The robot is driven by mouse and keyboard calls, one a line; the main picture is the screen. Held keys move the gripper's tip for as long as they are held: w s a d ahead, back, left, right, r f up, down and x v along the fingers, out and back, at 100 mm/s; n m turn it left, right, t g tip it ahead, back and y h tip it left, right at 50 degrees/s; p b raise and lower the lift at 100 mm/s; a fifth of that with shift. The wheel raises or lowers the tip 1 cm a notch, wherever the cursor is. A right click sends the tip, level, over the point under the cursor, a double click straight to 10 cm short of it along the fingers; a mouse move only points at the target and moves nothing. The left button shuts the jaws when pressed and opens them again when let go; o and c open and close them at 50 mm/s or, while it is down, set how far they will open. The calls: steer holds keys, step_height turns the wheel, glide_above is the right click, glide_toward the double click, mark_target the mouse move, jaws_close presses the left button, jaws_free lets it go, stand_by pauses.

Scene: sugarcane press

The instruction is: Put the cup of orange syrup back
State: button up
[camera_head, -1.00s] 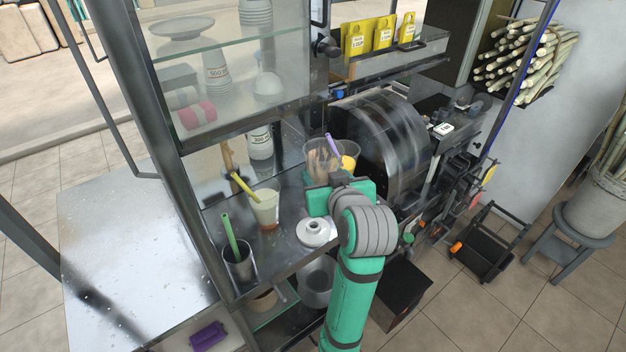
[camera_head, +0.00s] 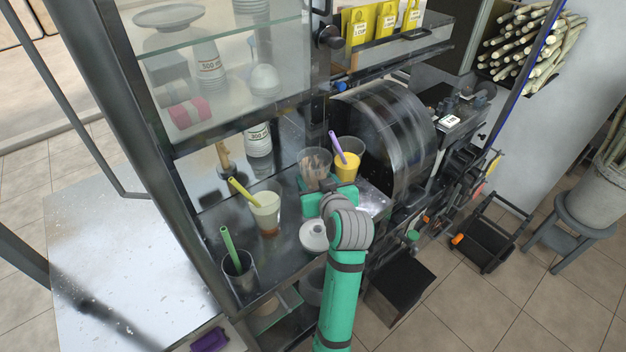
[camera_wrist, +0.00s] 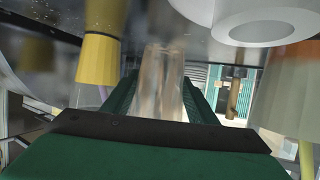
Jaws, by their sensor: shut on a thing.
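My gripper (camera_head: 318,190) is shut on a clear cup (camera_head: 316,163) with a brownish tint, over the counter beside the press drum. In the wrist view the cup (camera_wrist: 162,85) stands between my two green fingers (camera_wrist: 160,100). I cannot tell whether its base touches the counter or whether the tint is syrup. A cup of yellow liquid (camera_head: 348,166) with a purple straw stands close to its right. A cup with a pale upper part and orange at its bottom (camera_head: 266,216) holds a yellow straw, to the left.
A white round lid-like piece (camera_head: 313,236) lies just left of my gripper. A metal cup with a green straw (camera_head: 240,272) is near the counter's front left. The dark press drum (camera_head: 385,125) closes off the right; the glass shelf (camera_head: 225,45) hangs above.

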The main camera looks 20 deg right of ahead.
steer(key=shift+a+f, duration=0.15)
steer(key=shift+f, duration=0.15)
steer(key=shift+f, duration=0.1)
steer(key=shift+d+f, duration=0.15)
steer(key=shift+d, duration=0.05)
steer(key=o, duration=1.1)
steer(key=shift+s, duration=0.1)
steer(key=shift+c, duration=0.2)
steer(key=shift+r, duration=0.2)
